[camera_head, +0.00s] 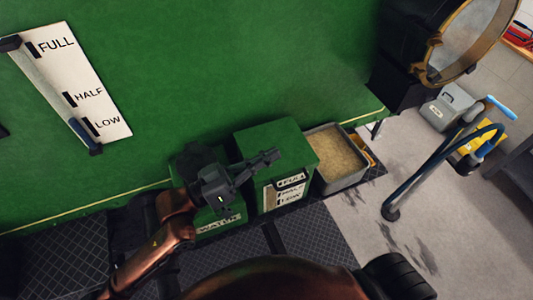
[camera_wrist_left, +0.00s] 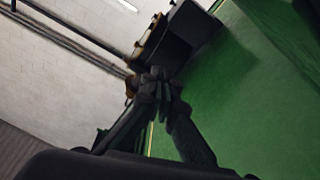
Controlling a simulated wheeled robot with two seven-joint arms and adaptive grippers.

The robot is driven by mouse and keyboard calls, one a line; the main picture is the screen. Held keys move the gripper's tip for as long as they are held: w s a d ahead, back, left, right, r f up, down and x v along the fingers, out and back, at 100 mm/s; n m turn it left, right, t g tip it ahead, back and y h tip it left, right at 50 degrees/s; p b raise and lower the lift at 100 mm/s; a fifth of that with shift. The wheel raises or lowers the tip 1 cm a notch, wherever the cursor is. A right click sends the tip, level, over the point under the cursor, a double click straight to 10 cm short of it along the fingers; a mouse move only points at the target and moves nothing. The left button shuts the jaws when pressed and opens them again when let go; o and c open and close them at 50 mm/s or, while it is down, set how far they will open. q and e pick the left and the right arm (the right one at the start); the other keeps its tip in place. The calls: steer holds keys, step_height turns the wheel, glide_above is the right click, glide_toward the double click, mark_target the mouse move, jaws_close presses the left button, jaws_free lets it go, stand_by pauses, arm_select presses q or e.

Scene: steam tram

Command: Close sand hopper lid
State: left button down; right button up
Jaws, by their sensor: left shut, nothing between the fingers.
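The green box with a FULL, HALF, LOW label, which looks like the sand hopper (camera_head: 293,168), stands against the green wall in the head view. Its flat green top, which looks like the lid (camera_head: 265,135), appears to lie level on the box. I see no open gap, but my gripper covers part of it. My left gripper (camera_head: 266,158) is shut and empty, over the left part of this top. I cannot tell whether it touches. In the left wrist view the fingers of the left gripper (camera_wrist_left: 158,82) are together. My right gripper is not in view.
A green box marked WATER (camera_head: 219,225) stands left of the hopper, under my left arm. An open grey bin of sand-coloured material (camera_head: 340,158) is at its right. A blue curved handle (camera_head: 440,150) stands on the pale floor farther right. A large dark lamp (camera_head: 410,55) juts out above.

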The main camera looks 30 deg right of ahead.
arm_select(q)
steer(key=shift+a, duration=0.1)
steer(key=v, duration=1.1)
steer(key=shift+a, duration=0.4)
steer(key=shift+f, duration=0.1)
